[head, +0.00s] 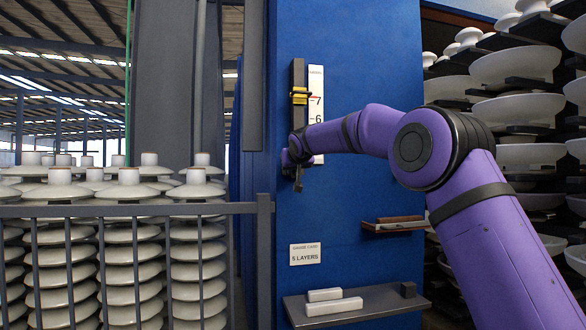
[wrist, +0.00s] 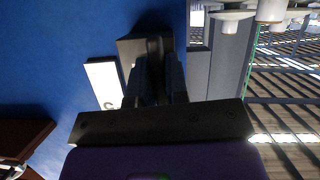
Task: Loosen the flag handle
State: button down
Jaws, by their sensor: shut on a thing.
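A dark upright rail (head: 298,78) is fixed to the blue panel (head: 360,60), with a yellow slider (head: 300,96) high on it. A white scale (head: 316,85) showing 7 and 6 stands just right of the rail. My gripper (head: 292,160) is at the rail's lower part, well below the slider. In the wrist view my gripper's dark fingers (wrist: 160,82) are shut on a dark, narrow piece (wrist: 154,46), seemingly the flag handle. Its shape and angle are mostly hidden by the fingers. The white scale (wrist: 104,80) lies just left of the fingers there.
A card (head: 305,254) reading 5 LAYERS is on the panel. Below it a grey shelf (head: 375,302) holds two white blocks (head: 334,306) and a dark block. A small ledge (head: 400,225) juts out at right. A railing (head: 130,210) fronts insulator stacks at left; loaded racks (head: 520,70) stand right.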

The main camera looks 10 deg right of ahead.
jog(key=shift+f, duration=0.1)
jog(key=c, duration=1.2)
grip_release()
jog(key=shift+o, duration=0.2)
jog(key=shift+s+r, duration=0.25)
jog(key=shift+s, duration=0.05)
jog(key=v, duration=1)
